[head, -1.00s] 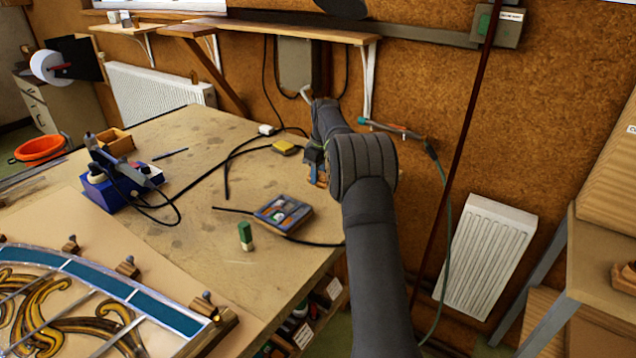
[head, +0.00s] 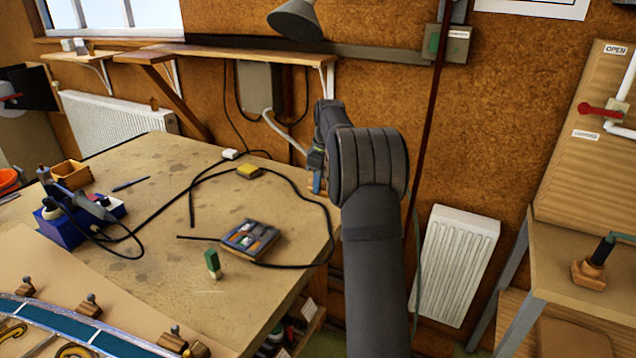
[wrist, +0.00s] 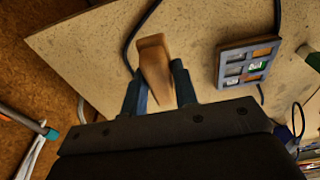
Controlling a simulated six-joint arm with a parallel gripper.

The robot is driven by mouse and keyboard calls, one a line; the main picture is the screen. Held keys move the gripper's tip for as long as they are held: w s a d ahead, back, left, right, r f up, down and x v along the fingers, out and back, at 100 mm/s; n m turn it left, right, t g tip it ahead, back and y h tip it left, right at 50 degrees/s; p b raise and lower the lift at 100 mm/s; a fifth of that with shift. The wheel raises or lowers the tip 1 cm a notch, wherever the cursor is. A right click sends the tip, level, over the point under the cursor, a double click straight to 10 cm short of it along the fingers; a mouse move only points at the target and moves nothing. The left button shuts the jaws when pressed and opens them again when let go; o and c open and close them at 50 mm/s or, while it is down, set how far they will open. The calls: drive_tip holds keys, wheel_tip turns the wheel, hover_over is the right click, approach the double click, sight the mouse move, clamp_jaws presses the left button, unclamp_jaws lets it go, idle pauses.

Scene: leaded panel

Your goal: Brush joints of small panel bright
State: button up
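My gripper (wrist: 159,72) has its two blue fingers against the sides of a tapered, plain wooden piece (wrist: 152,50) in the wrist view, which looks like a brush handle or block; no bristles show. A leaded panel (head: 85,333) with a teal border is cut off at the lower left, on a board. I cannot tell whether it is the small panel, and its joints are too small to judge.
The workbench (head: 150,215) holds a blue soldering station (head: 80,215), a compartment tray (head: 250,240), a green-topped block (head: 213,264) and a loose black cable. A wooden side bench (head: 560,285) at right carries a wooden-based tool (head: 590,272). A white radiator (head: 455,265) stands between them.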

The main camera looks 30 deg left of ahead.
drive_tip(key=c, duration=0.3)
drive_tip(key=s+a, duration=1.6)
drive_tip(key=shift+w+d+f, duration=0.1)
drive_tip(key=shift+f, duration=2)
drive_tip(key=shift+w+d+f, duration=0.1)
drive_tip(key=shift+f, duration=2)
drive_tip(key=shift+s, duration=1.35)
drive_tip(key=shift+c, duration=0.4)
drive_tip(key=shift+w, duration=1.4)
wheel_tip(320, 180, up, 8)
drive_tip(key=shift+r, duration=0.1)
